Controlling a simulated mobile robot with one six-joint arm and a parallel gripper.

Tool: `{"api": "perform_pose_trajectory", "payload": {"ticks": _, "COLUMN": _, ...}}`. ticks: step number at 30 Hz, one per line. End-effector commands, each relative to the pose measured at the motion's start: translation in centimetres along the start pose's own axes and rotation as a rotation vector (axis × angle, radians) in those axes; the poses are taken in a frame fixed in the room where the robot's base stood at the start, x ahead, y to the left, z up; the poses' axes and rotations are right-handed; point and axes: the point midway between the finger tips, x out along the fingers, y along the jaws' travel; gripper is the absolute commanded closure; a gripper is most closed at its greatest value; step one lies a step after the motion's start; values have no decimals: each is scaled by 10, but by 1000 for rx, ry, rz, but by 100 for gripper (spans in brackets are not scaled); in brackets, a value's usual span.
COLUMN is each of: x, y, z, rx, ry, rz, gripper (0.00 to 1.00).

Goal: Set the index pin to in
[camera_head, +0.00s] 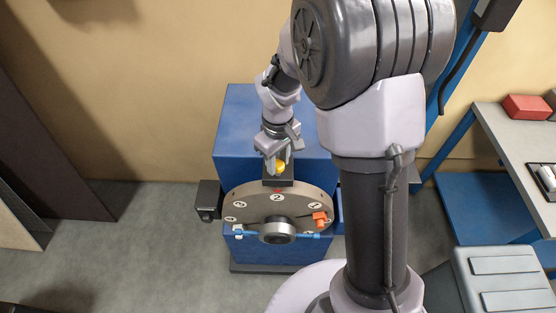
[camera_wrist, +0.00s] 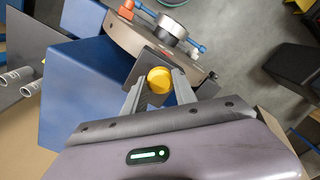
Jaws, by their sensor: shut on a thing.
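The index pin has a yellow round knob (camera_head: 281,167) at the top of the machine, above the grey dial plate (camera_head: 254,211). The knob also shows in the wrist view (camera_wrist: 159,80), in front of a dark block (camera_wrist: 150,63). My gripper (camera_head: 277,165) reaches down to the knob from above and behind. In the wrist view my gripper (camera_wrist: 159,88) has one finger on each side of the knob and is shut on it. The pin's shaft is hidden, so I cannot tell how far in it sits.
The dial has numbered marks, a central hub (camera_head: 277,230), a blue bar handle (camera_head: 304,235) and an orange piece (camera_head: 320,218). The blue cabinet (camera_head: 240,125) stands behind it. A workbench (camera_head: 500,150) is at the right.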

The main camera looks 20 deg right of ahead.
Motion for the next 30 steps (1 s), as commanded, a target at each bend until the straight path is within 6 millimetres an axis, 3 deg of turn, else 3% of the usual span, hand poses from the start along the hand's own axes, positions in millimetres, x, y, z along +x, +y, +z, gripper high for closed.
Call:
{"api": "perform_pose_trajectory", "payload": {"ticks": 4, "x": 1, "y": -1, "z": 2, "rx": 0, "ry": -8, "rz": -4, "gripper": 100}}
{"api": "perform_pose_trajectory", "payload": {"ticks": 5, "x": 1, "y": -1, "z": 2, "rx": 0, "ry": -8, "rz": -4, "gripper": 63}}
{"api": "perform_pose_trajectory", "payload": {"ticks": 8, "x": 1, "y": -1, "z": 2, "rx": 0, "ry": -8, "rz": -4, "gripper": 45}}
{"api": "perform_pose_trajectory", "payload": {"ticks": 17, "x": -1, "y": -1, "z": 2, "rx": 0, "ry": -6, "rz": -3, "gripper": 45}}
{"api": "perform_pose_trajectory", "payload": {"ticks": 20, "x": -11, "y": 0, "z": 1, "rx": 0, "ry": -4, "rz": -1, "gripper": 45}}
{"api": "perform_pose_trajectory", "payload": {"ticks": 23, "x": -36, "y": 0, "z": 1, "rx": 1, "ry": -1, "rz": 0, "gripper": 45}}
{"api": "perform_pose_trajectory", "payload": {"ticks": 30, "x": -117, "y": 0, "z": 0, "rx": 0, "ry": -1, "rz": 0, "gripper": 45}}
